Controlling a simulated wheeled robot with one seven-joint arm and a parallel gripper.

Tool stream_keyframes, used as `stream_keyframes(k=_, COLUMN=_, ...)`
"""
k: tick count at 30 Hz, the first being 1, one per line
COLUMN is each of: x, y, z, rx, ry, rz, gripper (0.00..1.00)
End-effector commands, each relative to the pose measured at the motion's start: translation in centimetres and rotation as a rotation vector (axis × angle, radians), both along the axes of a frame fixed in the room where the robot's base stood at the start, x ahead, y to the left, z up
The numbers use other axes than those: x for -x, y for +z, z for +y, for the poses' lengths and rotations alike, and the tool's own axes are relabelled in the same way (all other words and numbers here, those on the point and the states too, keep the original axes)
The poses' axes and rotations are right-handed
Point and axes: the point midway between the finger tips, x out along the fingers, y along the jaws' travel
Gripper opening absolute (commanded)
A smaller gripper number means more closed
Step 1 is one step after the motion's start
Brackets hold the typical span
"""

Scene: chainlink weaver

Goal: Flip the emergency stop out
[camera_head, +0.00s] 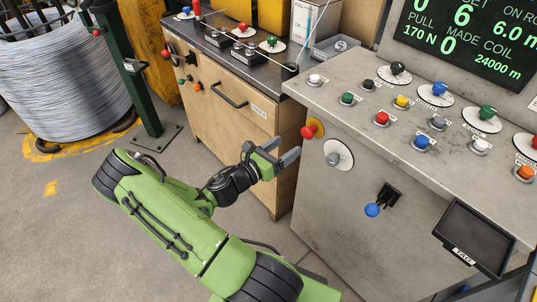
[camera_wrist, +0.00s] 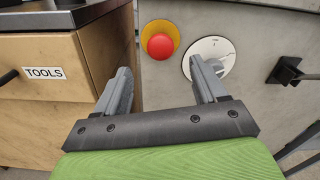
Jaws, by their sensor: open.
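The emergency stop is a red mushroom button (camera_head: 308,132) on a yellow disc, on the front face of the grey control cabinet near its left upper corner. It also shows in the wrist view (camera_wrist: 160,46), ahead of my jaws and between their lines. My gripper (camera_head: 289,152) is open and empty, a little left of and below the button in the head view. In the wrist view, my two grey fingers (camera_wrist: 160,84) stand apart with nothing between them. They do not appear to touch the button.
A white round dial (camera_head: 338,154) with a grey knob sits right of the button on the same face. A blue knob (camera_head: 372,210) and black bracket are lower right. A wooden tool cabinet (camera_head: 237,133) stands at left. Several coloured buttons line the console top.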

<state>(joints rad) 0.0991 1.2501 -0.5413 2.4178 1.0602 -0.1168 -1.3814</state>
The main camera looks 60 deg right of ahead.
Motion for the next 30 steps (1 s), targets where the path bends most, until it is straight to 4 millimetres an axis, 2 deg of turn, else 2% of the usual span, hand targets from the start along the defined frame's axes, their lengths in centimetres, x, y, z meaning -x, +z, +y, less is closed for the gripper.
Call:
stream_keyframes(k=3, x=-1.5, y=0.2, z=3.0, rx=-0.002, ry=0.008, rz=0.0, gripper=0.71)
stream_keyframes(k=6, x=-2.3, y=0.2, z=5.0, rx=-0.001, ry=0.005, rz=-0.001, gripper=0.71)
stream_keyframes(k=10, x=-2.8, y=0.1, z=6.4, rx=-0.001, ry=0.002, rz=-0.001, gripper=0.71)
stream_keyframes(k=30, x=-2.9, y=0.0, z=6.6, rx=-0.001, ry=-0.001, rz=-0.003, gripper=0.71)
